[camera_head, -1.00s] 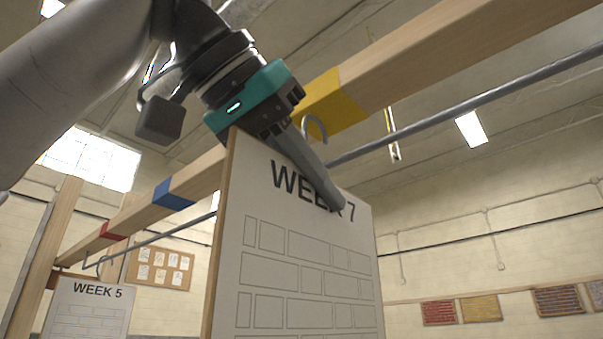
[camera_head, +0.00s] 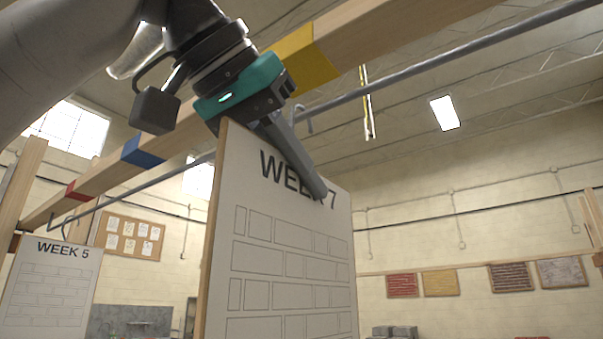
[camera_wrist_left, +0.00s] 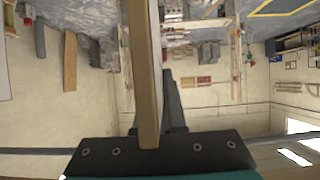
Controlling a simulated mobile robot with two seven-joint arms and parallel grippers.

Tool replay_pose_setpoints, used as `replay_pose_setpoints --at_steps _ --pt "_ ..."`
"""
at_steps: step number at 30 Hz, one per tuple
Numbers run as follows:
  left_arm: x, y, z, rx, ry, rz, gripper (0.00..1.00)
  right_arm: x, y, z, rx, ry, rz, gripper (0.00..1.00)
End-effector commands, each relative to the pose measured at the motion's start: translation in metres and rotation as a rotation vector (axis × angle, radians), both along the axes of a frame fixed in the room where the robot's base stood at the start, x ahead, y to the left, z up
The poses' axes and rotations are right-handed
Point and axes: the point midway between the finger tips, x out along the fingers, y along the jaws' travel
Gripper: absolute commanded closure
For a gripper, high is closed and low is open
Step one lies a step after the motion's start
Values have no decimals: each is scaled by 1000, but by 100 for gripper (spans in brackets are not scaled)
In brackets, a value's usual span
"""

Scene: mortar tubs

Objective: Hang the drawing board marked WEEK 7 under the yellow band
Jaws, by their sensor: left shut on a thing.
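The WEEK 7 drawing board (camera_head: 285,235) is a white panel with a brick pattern and a wooden edge. My left gripper (camera_head: 298,165) is shut on its top edge, one finger lying across the front face over the lettering. In the left wrist view the board (camera_wrist_left: 147,70) shows edge-on between the fingers. A hook at the board's top (camera_head: 304,117) shows close to the grey rail (camera_head: 430,75); I cannot tell whether it rests on it. The yellow band (camera_head: 306,58) is on the wooden beam just above the gripper. My right gripper is not in view.
The WEEK 5 board (camera_head: 48,285) hangs from the rail at the far left. A blue band (camera_head: 142,151) and a red band (camera_head: 77,190) mark the beam farther left. The rail to the right of the WEEK 7 board is clear.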

Motion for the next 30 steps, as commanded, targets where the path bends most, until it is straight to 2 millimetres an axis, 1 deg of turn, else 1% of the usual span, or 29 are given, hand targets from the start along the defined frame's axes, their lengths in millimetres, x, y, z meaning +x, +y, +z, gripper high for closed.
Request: replay_pose_setpoints --at_steps 6,7,16,26,30 --pt "0 0 1 -1 -2 0 100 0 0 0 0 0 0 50" --pt "0 0 1 -1 -2 0 92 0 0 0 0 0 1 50" --pt "0 0 0 -1 -1 0 58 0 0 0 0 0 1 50" --pt "0 0 0 2 1 1 58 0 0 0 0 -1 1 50" --pt "-3 2 2 0 0 1 58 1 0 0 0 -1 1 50"
